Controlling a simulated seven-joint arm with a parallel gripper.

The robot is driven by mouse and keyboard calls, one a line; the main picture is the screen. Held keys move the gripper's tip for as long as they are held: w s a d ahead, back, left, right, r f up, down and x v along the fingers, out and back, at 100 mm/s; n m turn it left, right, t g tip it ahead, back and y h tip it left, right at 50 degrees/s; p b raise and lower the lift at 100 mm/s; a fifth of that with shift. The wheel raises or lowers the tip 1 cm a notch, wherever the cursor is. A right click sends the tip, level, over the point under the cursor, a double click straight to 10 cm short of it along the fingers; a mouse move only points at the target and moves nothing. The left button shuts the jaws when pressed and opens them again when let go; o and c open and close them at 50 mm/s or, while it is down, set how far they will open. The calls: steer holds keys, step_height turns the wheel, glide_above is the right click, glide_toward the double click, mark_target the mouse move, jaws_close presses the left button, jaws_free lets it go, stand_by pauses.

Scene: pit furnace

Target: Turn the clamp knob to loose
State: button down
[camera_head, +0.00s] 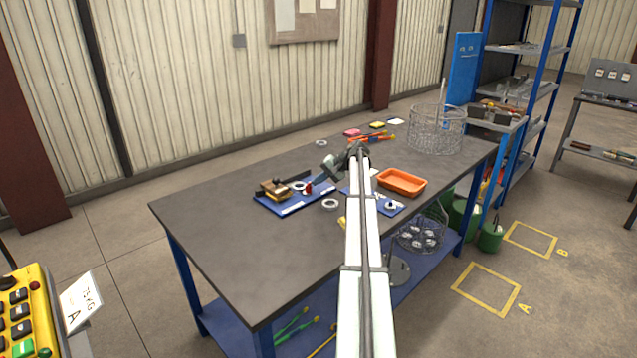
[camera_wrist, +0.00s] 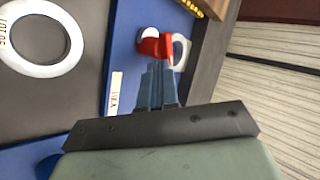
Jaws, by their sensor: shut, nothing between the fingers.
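A small red part (camera_head: 309,187), which looks like the clamp knob, stands on a blue board (camera_head: 290,208) on the workbench. In the wrist view the red part (camera_wrist: 152,46) has white round pieces beside it and lies just beyond my fingertips. My gripper (camera_head: 316,180) points down and left toward it. In the wrist view my gripper (camera_wrist: 158,68) is shut and empty; I cannot tell whether its tips touch the red part. The knob's turned position is not readable. A brass-coloured block (camera_head: 274,188) sits at the board's left end.
A white ring (camera_head: 330,204) lies right of the board on the dark workbench (camera_head: 220,235). An orange tray (camera_head: 402,182) and a wire basket (camera_head: 435,130) stand farther right. A white label (camera_wrist: 115,92) is on the blue board. The bench's left part is clear.

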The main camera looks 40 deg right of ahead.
steer(key=shift+w+d+n+g+y, duration=0.3)
steer(key=shift+w+n+g+y, duration=0.25)
steer(key=shift+n, duration=0.45)
steer(key=shift+a, duration=0.1)
steer(key=shift+w, duration=1.05)
steer(key=shift+w+a, duration=0.15)
steer(key=shift+w, duration=0.15)
steer(key=shift+a, duration=0.15)
steer(key=shift+s+a+f, duration=0.1)
steer(key=shift+s+a, duration=0.25)
steer(key=shift+a, duration=0.3)
steer(key=shift+d, duration=0.1)
